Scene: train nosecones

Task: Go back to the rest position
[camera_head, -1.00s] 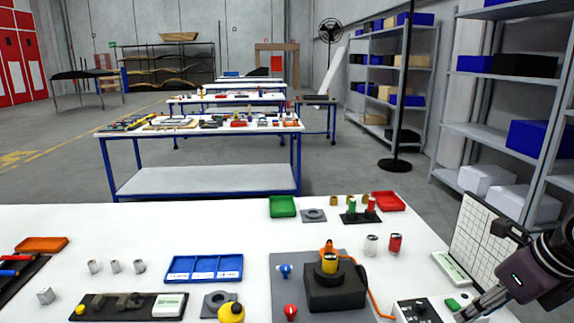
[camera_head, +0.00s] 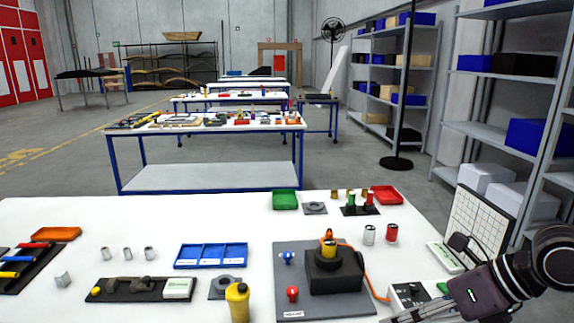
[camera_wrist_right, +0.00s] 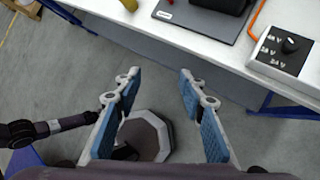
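My right gripper (camera_wrist_right: 160,112) is open and empty in the right wrist view. Its blue-padded fingers are apart over the grey floor, just off the edge of the white table (camera_wrist_right: 225,57). In the head view my right arm comes in at the lower right, and its fingers run toward the bottom edge, partly cut off. My left gripper is not in the head view. A dark arm link shows at the left of the right wrist view, with no gripper visible on it.
The white table (camera_head: 95,222) holds a black block on a grey plate (camera_head: 283,311), a yellow bottle (camera_head: 238,303), a blue tray (camera_head: 211,265) and a control box (camera_head: 407,294). An upright gridded panel (camera_head: 480,222) stands close to my right arm. Shelves (camera_head: 505,135) stand behind.

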